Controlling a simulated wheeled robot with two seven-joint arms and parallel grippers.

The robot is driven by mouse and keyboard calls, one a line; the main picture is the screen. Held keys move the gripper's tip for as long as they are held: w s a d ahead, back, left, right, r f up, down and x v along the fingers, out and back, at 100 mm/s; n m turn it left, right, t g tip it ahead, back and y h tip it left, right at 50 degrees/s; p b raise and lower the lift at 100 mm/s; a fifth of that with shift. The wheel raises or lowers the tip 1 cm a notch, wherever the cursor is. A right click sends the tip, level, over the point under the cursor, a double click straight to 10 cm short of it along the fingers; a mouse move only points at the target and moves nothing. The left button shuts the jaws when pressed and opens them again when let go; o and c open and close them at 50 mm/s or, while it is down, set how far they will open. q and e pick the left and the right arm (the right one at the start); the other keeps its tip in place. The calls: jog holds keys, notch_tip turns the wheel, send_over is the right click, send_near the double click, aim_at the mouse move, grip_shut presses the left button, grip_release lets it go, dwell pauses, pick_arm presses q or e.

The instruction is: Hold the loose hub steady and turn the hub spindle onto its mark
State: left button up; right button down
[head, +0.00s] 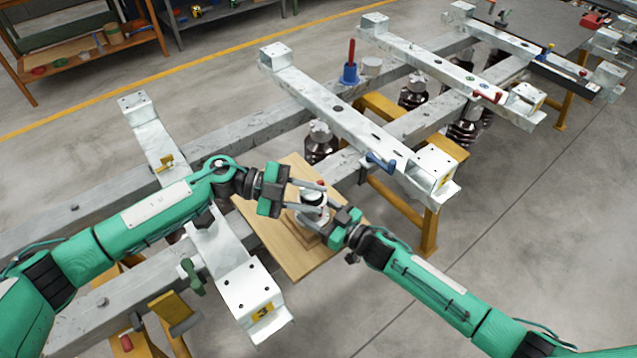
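The hub (314,199) is a small round, pale metal piece with a darker base. It stands on a light wooden board (272,228) laid across the frame beams. A small red spot (320,183) shows just behind its top. My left gripper (318,196) reaches in from the left with its fingers apart, one on the far side of the hub and one on the near side. Whether they touch it is not clear. My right gripper (328,220) is close at the hub's lower right; its fingertips are partly hidden. The spindle and its mark are too small to make out.
Grey frame beams (345,125) with white end brackets run across the work area on yellow trestles (430,230). Open floor lies at the lower right.

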aim_at(318, 182)
pick_arm(q)
jog(key=w+a+f+n+t+h, duration=0.1)
jog(key=w+a+f+n+t, duration=0.15)
jog(key=a+n+t, duration=0.4)
jog(key=w+a+f+n+t, duration=0.1)
jog(key=a+f+n+t, duration=0.2)
jog(key=n, duration=0.6)
jog(key=x, duration=1.2)
jog(key=shift+d+r, duration=0.1)
jog(key=shift+r, duration=0.1)
grip_shut()
